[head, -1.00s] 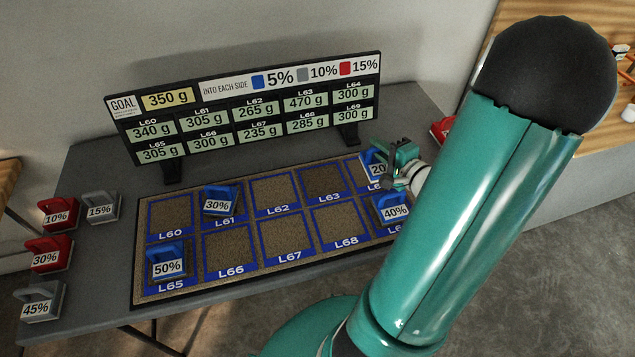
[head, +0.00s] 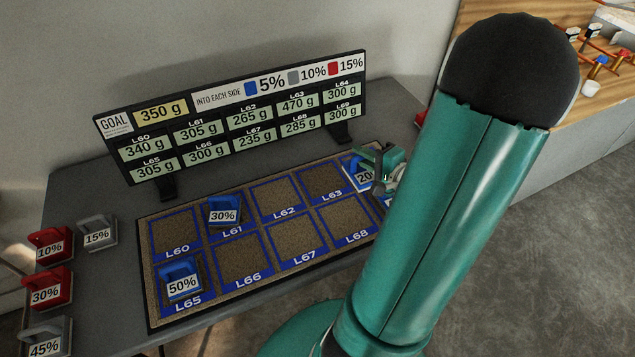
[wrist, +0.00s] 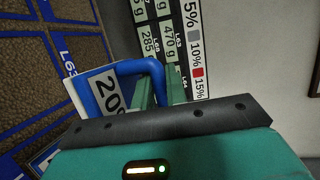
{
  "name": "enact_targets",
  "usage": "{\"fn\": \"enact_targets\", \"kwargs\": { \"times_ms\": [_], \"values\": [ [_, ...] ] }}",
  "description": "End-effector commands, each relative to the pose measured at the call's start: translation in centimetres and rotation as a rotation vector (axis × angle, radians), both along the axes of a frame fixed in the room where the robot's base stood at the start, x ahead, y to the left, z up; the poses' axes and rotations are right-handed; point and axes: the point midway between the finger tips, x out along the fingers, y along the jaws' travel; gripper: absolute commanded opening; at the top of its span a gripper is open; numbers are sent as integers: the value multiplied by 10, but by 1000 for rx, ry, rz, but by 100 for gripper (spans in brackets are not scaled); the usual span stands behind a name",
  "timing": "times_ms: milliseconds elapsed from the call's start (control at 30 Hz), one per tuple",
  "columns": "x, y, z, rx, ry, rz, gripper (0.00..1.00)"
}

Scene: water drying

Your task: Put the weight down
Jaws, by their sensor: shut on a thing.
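The blue 20% weight (head: 361,178) is at the far right of the mat's back row, just right of cell L63. My gripper (head: 381,168) is shut on its blue handle, which the wrist view shows close up (wrist: 108,95) between my green fingers (wrist: 160,92). My gripper covers part of the weight. I cannot tell whether its base touches the mat. The brown mat (head: 263,282) has blue-framed cells; L62, L63, L66, L67 and L68 look empty.
A blue 30% weight (head: 223,213) stands in L61 and a blue 50% weight (head: 181,281) in L65. Red and grey weights line the table's left side, including a grey 15% one (head: 97,234). A display board (head: 240,115) stands behind the mat. My arm hides the mat's right front.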

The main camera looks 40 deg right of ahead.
Motion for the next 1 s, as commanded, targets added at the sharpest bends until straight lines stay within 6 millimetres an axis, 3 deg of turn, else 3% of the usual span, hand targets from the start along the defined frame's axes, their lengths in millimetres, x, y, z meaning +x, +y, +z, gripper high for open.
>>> {"fn": "enact_targets", "kwargs": {
  "times_ms": [233,633,800,1000],
  "values": [
    [7,-2,-5,3,1,8,0],
    [91,5,-44,5,1,7,0],
    [114,7,-73,6,1,4,0],
    [130,10,-92,2,0,4,0]
  ]
}}
